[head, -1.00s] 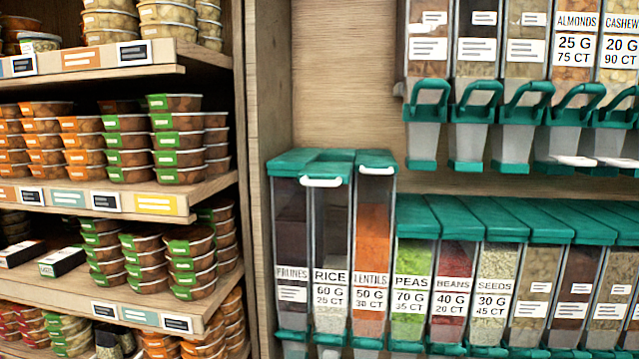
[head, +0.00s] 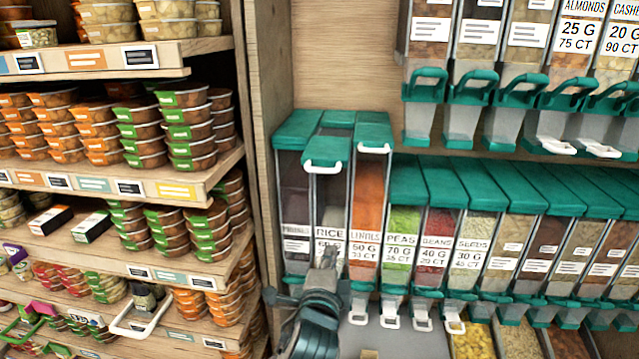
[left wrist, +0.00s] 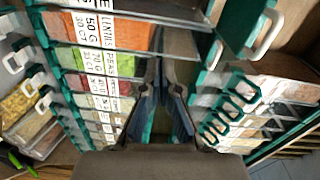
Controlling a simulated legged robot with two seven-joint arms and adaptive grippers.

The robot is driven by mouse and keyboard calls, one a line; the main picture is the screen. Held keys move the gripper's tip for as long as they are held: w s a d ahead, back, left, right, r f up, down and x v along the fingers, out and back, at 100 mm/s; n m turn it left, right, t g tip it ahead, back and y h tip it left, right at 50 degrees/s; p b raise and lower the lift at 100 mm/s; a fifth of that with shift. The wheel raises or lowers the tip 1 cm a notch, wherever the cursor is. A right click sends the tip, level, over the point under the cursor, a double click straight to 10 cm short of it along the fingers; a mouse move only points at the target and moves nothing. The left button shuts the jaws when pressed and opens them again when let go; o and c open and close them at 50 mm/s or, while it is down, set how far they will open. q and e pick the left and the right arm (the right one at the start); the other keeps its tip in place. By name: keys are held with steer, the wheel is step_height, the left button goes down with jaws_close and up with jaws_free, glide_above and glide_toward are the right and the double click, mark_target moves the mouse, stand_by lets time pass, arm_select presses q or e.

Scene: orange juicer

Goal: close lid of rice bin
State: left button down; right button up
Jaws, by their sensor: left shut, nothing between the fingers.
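The rice bin (head: 330,205) is a tall clear bin labelled RICE, between the prunes bin and the lentils bin. Its green lid (head: 324,150) with a white front handle (head: 322,167) sticks out further forward than the lids beside it; I cannot tell how wide the gap under it is. My left gripper (head: 328,260) is in front of the lower part of the rice bin, below the lid, and covers part of the label. In the left wrist view its fingers (left wrist: 161,75) are together and empty. My right gripper is not in view.
The lentils bin (head: 367,200) stands close on the right, the prunes bin (head: 295,200) on the left. A row of dispensers (head: 470,90) hangs above right. A wooden post (head: 262,100) and shelves of packed tubs (head: 190,130) are at left.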

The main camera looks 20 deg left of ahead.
arm_select(q)
steer(key=s+r+t+y+p, duration=0.1)
steer(key=s+r+t+p, duration=0.1)
steer(key=s+r, duration=0.85)
steer(key=b, duration=0.2)
glide_toward(321, 172)
steer(key=shift+m, duration=0.4)
steer(key=x, duration=0.7)
steer(key=shift+w+f, duration=0.1)
steer(key=shift+w, duration=0.1)
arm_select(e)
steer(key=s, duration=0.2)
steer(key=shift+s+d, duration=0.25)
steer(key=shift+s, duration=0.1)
